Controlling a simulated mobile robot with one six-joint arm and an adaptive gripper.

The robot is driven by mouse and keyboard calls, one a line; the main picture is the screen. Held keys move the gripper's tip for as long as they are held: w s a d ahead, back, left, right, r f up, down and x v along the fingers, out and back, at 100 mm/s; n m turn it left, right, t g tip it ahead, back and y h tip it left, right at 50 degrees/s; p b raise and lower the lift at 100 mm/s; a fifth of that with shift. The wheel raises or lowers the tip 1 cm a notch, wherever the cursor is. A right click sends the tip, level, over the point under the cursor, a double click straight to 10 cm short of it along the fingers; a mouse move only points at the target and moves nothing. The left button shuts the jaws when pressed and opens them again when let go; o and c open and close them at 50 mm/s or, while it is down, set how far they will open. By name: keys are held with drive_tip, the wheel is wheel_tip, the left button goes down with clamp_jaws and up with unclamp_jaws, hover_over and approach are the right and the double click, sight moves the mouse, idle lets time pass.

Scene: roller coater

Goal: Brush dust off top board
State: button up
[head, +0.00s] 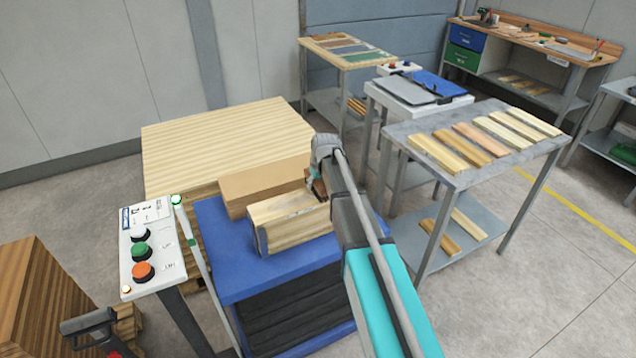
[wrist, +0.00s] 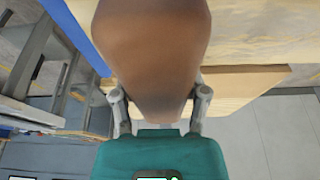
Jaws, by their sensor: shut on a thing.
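My gripper (head: 318,182) is over the right end of the stack on the blue lift table (head: 222,275). In the wrist view its two fingers (wrist: 160,98) are closed on a brown brush (wrist: 152,45), which fills the middle of that picture. Only a small brown part of the brush shows in the head view, and its bristles are hidden. The top board (head: 290,208) is pale wood with a greyish, dusty-looking patch on its upper face. I cannot tell whether the brush touches it. The board also shows at the top of the wrist view (wrist: 255,35).
A tan wooden block (head: 262,182) lies behind the top board, before a large stack of boards (head: 225,140). A button panel (head: 146,245) stands at the left. A grey table (head: 430,185) with several wood strips is at the right. Floor is clear at lower right.

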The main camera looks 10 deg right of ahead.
sight(278, 201)
drive_tip(key=shift+s+a+f, duration=0.1)
drive_tip(key=shift+s+a, duration=0.15)
drive_tip(key=shift+a, duration=0.5)
drive_tip(key=shift+s+a, duration=0.25)
drive_tip(key=shift+a, duration=0.45)
drive_tip(key=shift+a, duration=0.1)
drive_tip(key=shift+s+a, duration=0.25)
drive_tip(key=shift+a, duration=0.55)
drive_tip(key=shift+s+a, duration=0.25)
drive_tip(key=shift+a, duration=0.55)
drive_tip(key=shift+s+a, duration=0.3)
drive_tip(key=shift+a, duration=0.55)
drive_tip(key=shift+s+a, duration=0.3)
drive_tip(key=shift+a, duration=0.5)
drive_tip(key=shift+a, duration=0.1)
drive_tip(key=shift+s+a, duration=0.25)
drive_tip(key=shift+a, duration=0.55)
drive_tip(key=shift+s+a, duration=0.2)
drive_tip(key=shift+a, duration=0.6)
